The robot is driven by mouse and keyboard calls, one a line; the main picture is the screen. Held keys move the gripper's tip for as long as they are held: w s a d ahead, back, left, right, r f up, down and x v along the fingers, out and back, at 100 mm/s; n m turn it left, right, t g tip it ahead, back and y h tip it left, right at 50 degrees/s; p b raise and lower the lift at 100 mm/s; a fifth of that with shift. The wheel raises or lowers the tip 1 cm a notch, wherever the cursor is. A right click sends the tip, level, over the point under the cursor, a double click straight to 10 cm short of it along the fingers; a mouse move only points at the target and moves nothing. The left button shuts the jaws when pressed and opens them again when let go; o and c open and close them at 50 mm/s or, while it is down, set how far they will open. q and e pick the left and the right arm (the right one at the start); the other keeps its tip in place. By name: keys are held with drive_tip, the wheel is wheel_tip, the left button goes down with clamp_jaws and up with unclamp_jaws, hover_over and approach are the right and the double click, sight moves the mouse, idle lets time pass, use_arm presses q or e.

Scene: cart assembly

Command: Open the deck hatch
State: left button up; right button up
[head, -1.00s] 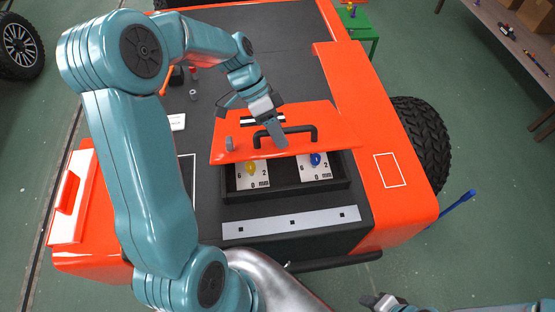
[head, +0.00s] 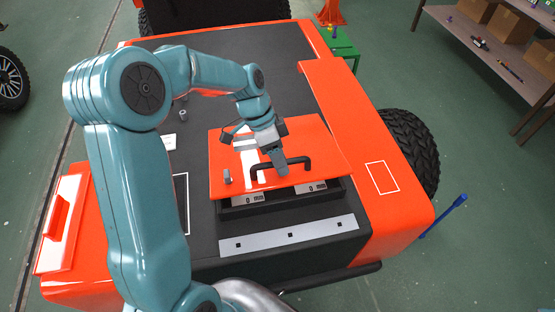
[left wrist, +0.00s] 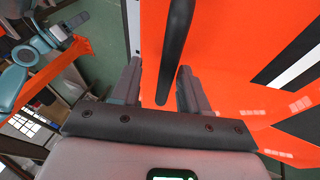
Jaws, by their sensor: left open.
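The deck hatch (head: 225,160) is an orange panel on the cart's dark deck. It is tilted partly open, with its near edge raised a little above a black-framed compartment (head: 265,207). A black bar handle (head: 308,163) is on the hatch, near its near edge. My left gripper (head: 281,168) is at the handle. In the left wrist view, its open fingers (left wrist: 160,72) stand on either side of the dark handle bar (left wrist: 176,45). Whether a finger touches the bar cannot be told. My right gripper is out of view.
A grey latch-like knob (head: 227,176) stands at the hatch's left edge. A pale strip with dark squares (head: 315,231) lies in front of the compartment. A small grey cylinder (head: 183,115) stands on the deck. Two white-marked cards show narrowly inside the compartment.

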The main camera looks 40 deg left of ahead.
use_arm(q)
drive_tip(key=w+d+r+g+y, duration=0.1)
drive_tip(key=r, duration=0.1)
drive_tip(key=w+d+r+m+g+y, duration=0.1)
drive_tip(key=w+r+y, duration=0.1)
drive_tip(key=r, duration=0.1)
drive_tip(key=w+d+r+g+y, duration=0.1)
drive_tip(key=w+r, duration=0.1)
drive_tip(key=r, duration=0.1)
drive_tip(key=shift+m+y, duration=0.3)
wheel_tip(320, 180, up, 7)
drive_tip(key=d+n+y, duration=0.2)
drive_tip(key=y, duration=0.2)
drive_tip(key=shift+g, duration=0.3)
drive_tip(key=x, duration=0.5)
drive_tip(key=b+x, duration=0.1)
drive_tip(key=x, duration=0.9)
drive_tip(key=shift+w+f, duration=0.35)
drive_tip(key=shift+f, duration=0.05)
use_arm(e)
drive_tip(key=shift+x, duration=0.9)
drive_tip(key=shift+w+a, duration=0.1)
use_arm(q)
clamp_jaws()
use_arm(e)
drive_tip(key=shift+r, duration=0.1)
